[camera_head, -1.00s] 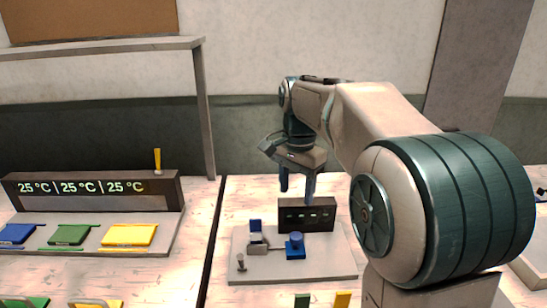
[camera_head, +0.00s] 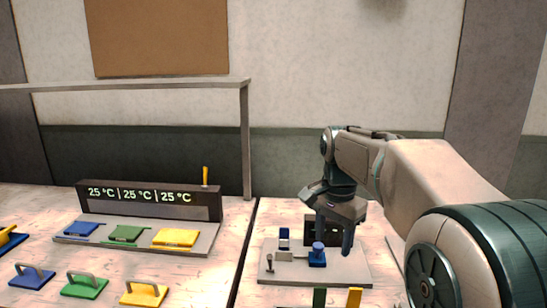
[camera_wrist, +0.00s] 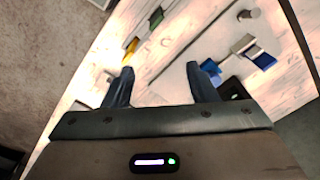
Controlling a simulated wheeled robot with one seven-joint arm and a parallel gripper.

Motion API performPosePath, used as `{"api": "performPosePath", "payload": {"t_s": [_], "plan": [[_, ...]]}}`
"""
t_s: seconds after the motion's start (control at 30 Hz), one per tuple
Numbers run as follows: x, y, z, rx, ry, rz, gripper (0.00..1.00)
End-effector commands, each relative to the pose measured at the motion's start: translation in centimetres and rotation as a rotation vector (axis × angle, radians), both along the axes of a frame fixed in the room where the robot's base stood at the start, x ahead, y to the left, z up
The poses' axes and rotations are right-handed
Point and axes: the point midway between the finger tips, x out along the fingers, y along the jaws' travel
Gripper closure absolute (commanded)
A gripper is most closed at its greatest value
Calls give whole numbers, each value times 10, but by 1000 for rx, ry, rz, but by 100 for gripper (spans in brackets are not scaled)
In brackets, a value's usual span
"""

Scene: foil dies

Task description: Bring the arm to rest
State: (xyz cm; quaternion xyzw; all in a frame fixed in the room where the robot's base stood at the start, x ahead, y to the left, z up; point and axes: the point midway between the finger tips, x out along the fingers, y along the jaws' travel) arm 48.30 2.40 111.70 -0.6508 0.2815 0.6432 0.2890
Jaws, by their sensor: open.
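My gripper (camera_head: 334,238) is at the right of the head view, pointing down with its two dark blue fingers apart and nothing between them. In that view it overlaps the dark panel of a small grey station (camera_head: 345,270) with a blue knob (camera_head: 317,257); I cannot tell its exact height above it. The wrist view shows both fingers of my gripper (camera_wrist: 160,70) spread, with the pale worktop beyond and the station's blue parts to the right. My arm reaches in from the lower right.
A three-reading display (camera_head: 150,198), all 25 °C, stands at left behind blue, green and yellow plates (camera_head: 176,238). Handled plates (camera_head: 84,286) lie in front. A shelf (camera_head: 130,86) with a post rises behind. Green and yellow blocks (camera_head: 354,298) sit at the front edge of view.

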Motion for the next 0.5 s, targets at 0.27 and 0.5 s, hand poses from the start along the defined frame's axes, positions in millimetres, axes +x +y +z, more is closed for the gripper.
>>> {"api": "performPosePath", "payload": {"t_s": [0.27, 0.5], "plan": [[-31, -6, -7, 6, -39, 128, 48], [-70, -13, -21, 0, -90, 291, 48]]}}
